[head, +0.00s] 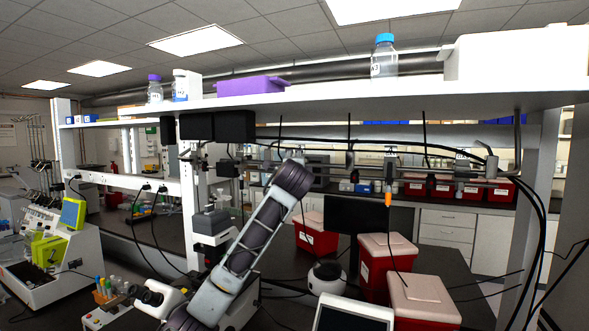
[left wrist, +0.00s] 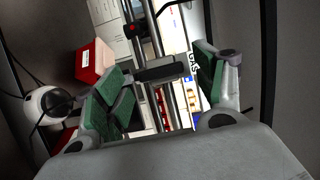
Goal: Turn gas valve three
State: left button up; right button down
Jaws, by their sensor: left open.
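Several gas valves hang along a metal rail under the white shelf in the head view. One valve (head: 390,168) has an orange tip below it, and another valve (head: 462,165) is further right. I cannot tell which is number three. My left arm rises up the middle of the head view and hides its own gripper. In the left wrist view my left gripper (left wrist: 160,80) is open, its green-padded fingers apart. A dark valve handle (left wrist: 160,72) shows between the fingertips, beside a "GAS" label (left wrist: 193,62). Contact cannot be told. My right gripper is not in view.
The white shelf (head: 330,98) above holds bottles and a purple tray (head: 250,85). Red boxes with pale lids (head: 385,265) stand on the dark bench, near a round white device (head: 328,277) and a monitor. Black cables hang at the right. A microscope (head: 155,297) stands at lower left.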

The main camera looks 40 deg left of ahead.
pick_arm(q)
jog(key=v, duration=1)
jog(key=shift+d, duration=0.15)
dwell(0.6)
